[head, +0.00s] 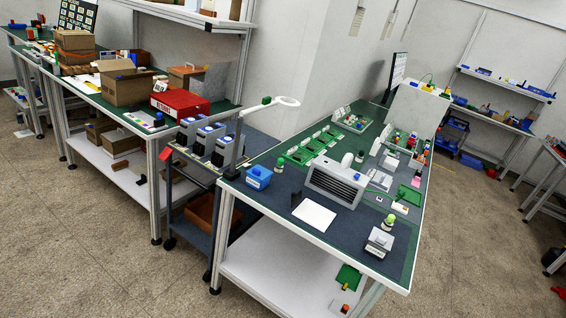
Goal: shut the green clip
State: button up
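A grey ribbed housing (336,181), perhaps the soft starter, stands on the dark bench top (262,207) right of centre. A green-topped part (389,221) stands at the bench's front right, and another green-topped part (280,163) stands to the left. My gripper is not in view.
A blue bin (258,178), a white sheet (314,215) and a small scale-like device (379,243) are on the same bench. A trolley and a box-laden bench stand left. Open floor (466,235) lies right.

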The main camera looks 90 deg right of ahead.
aim_at(401, 193)
jog(key=z, duration=1.3)
jog(key=i, duration=0.15)
jog(key=z, duration=2.05)
jog(key=i, duration=1)
jog(key=z, duration=2)
jog(key=k, duration=0.25)
jog(key=u, duration=0.3)
